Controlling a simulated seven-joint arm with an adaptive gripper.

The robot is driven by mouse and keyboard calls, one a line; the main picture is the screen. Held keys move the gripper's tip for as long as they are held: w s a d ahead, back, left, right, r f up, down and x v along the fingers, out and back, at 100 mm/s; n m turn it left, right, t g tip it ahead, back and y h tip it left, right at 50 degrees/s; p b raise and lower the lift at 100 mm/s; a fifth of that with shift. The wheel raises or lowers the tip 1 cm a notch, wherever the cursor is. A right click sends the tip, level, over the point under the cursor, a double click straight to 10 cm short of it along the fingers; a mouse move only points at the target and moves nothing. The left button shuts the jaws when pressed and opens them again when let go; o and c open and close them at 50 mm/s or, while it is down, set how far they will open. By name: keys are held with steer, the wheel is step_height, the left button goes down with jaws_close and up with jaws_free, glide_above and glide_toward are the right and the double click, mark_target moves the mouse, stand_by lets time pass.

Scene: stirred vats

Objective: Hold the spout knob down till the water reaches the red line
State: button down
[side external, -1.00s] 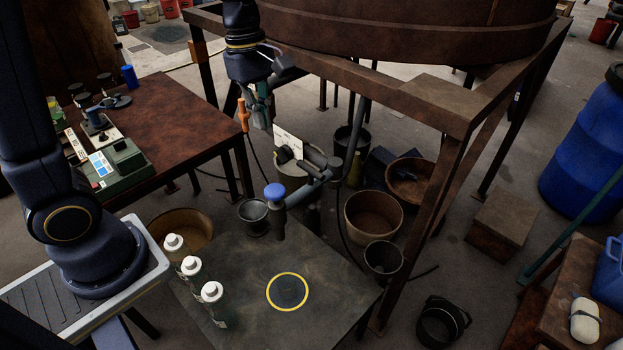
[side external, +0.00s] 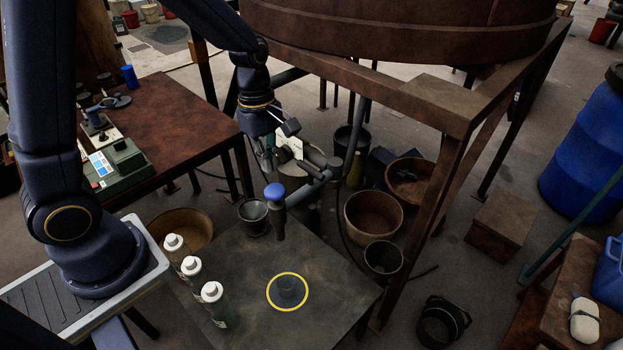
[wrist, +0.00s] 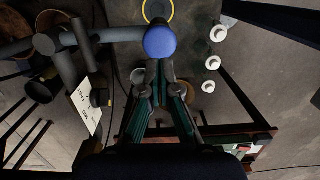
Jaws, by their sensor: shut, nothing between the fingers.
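The blue spout knob (side external: 274,191) tops a grey pipe fitting over the dark work table (side external: 250,285). In the wrist view the knob (wrist: 160,41) lies just beyond my fingertips. My gripper (wrist: 161,68) is shut and empty; its fingers also show above the knob in the side view (side external: 268,165). I cannot tell whether the fingertips touch the knob. A yellow ring (side external: 270,301) lies on the table, with a faint, dark, possibly clear vessel inside it. No water or red line can be made out.
Three white-capped bottles (side external: 190,265) stand at the table's left. A white label card (side external: 288,140) and the spout's pipework are close beside my gripper. A large vat (side external: 400,35) on a brown frame stands behind. The table around the ring is clear.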

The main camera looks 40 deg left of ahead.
mark_target(271, 189)
steer(key=shift+d+f, duration=0.15)
steer(key=shift+f, duration=1)
steer(key=shift+d+f, duration=0.1)
steer(key=shift+f, duration=1.05)
steer(key=shift+s+f, duration=0.15)
steer(key=shift+f, duration=0.55)
steer(key=shift+s+f, duration=0.1)
steer(key=shift+f, duration=0.55)
step_height(271, 189, up, 14)
steer(key=a, duration=0.1)
steer(key=shift+w+a, duration=0.25)
steer(key=shift+w, duration=0.15)
steer(key=shift+r, duration=0.2)
